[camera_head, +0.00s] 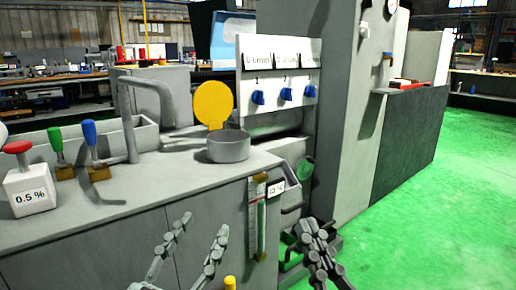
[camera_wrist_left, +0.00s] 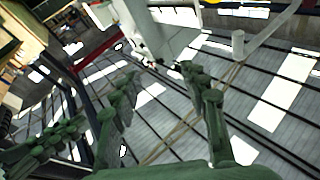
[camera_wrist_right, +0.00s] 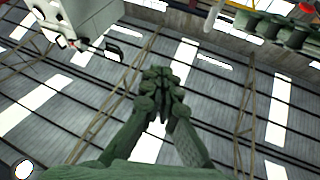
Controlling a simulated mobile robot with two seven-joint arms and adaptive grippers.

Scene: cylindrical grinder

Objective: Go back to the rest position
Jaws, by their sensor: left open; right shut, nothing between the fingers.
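In the head view my left gripper (camera_head: 203,240) is at the bottom, in front of the grey cabinet. Its fingers are spread apart with nothing between them. In the left wrist view the left gripper (camera_wrist_left: 160,90) also shows open and empty. My right gripper (camera_head: 312,232) is at the bottom, right of the left one, with its fingers together. In the right wrist view the right gripper (camera_wrist_right: 163,82) is closed and empty, with the roof behind it. Both grippers appear apart from the cabinet and machine.
The grey counter (camera_head: 120,200) carries a faucet (camera_head: 127,115), a pot (camera_head: 229,147), a yellow disc (camera_head: 213,104), a 0.5 % container (camera_head: 30,190) and green and blue handled tools. A panel with blue knobs (camera_head: 285,94) stands behind. Green floor (camera_head: 430,220) is clear at right.

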